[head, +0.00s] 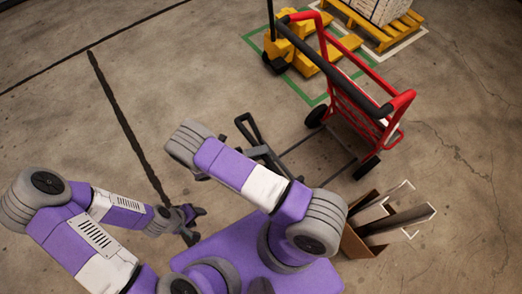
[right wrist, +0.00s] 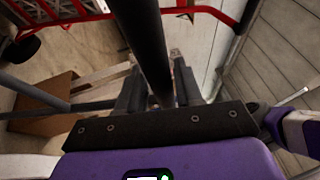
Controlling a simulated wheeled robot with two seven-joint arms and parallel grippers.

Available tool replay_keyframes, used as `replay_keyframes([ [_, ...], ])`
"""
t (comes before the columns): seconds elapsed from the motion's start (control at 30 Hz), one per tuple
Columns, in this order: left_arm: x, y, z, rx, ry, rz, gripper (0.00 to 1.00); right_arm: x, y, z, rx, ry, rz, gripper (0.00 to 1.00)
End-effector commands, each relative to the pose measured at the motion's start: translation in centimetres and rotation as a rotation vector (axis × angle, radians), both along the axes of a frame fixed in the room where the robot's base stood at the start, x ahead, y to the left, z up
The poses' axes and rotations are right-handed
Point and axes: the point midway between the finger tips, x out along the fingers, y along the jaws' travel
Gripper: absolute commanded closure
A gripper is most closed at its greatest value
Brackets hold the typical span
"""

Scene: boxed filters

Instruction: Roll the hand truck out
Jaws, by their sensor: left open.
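The red hand truck (head: 345,105) stands upright at the upper right of the head view, with a thick black handle bar (head: 335,68) across its top. Its red frame also shows at the top of the right wrist view (right wrist: 222,12). My left gripper (head: 198,224) is open and empty, low over the floor left of my base. My right gripper (right wrist: 160,95) has its two fingers apart in the right wrist view. A black bar (right wrist: 150,45) runs between them in that picture, with light beside it; I see no firm contact. My right arm hides part of that hand in the head view.
An open cardboard box (head: 357,245) with white-edged filters stands right of my base, close to the truck. A yellow pallet jack (head: 285,52) and a loaded wooden pallet (head: 385,30) stand behind the truck. The floor at left is clear.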

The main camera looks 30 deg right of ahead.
Motion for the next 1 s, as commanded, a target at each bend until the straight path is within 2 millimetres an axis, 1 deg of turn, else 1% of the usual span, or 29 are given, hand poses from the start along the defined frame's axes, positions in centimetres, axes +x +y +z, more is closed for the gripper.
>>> replay_keyframes([
  [0.03,0.0,0.0,0.0,0.000,0.000,0.000,0.49,0.0,0.0,0.0,0.000,0.000,0.001,0.56],
  [0.07,0.0,0.0,0.0,0.000,0.000,0.000,0.49,0.0,0.0,0.0,0.000,-0.001,0.001,0.52],
  [0.1,0.0,0.0,0.0,0.000,0.000,0.000,0.49,0.0,0.0,0.0,0.000,-0.001,0.001,0.49],
  [0.33,0.0,0.0,0.0,0.000,0.000,0.000,0.49,0.1,0.0,0.0,-0.002,0.000,0.002,0.49],
  [0.43,0.0,0.0,0.0,0.000,0.000,0.000,0.49,0.2,0.4,-0.1,-0.003,-0.001,0.003,0.49],
  [0.53,0.0,0.0,-0.1,0.000,0.000,0.000,0.49,0.6,1.6,-0.4,-0.001,-0.003,0.005,0.49],
  [0.7,0.0,0.0,-0.3,0.000,0.000,0.000,0.49,1.4,4.4,-1.0,0.000,-0.002,0.003,0.49],
  [0.8,0.0,0.0,-0.5,0.000,0.000,0.000,0.49,1.8,5.7,-1.2,0.000,-0.003,0.004,0.49],
  [0.9,0.0,0.0,-0.6,0.000,0.000,0.000,0.49,2.0,6.6,-1.3,-0.001,-0.001,0.003,0.49],
  [1.0,0.0,0.0,-0.6,0.000,0.000,0.000,0.49,2.2,7.0,-1.4,-0.001,0.000,0.002,0.49],
])
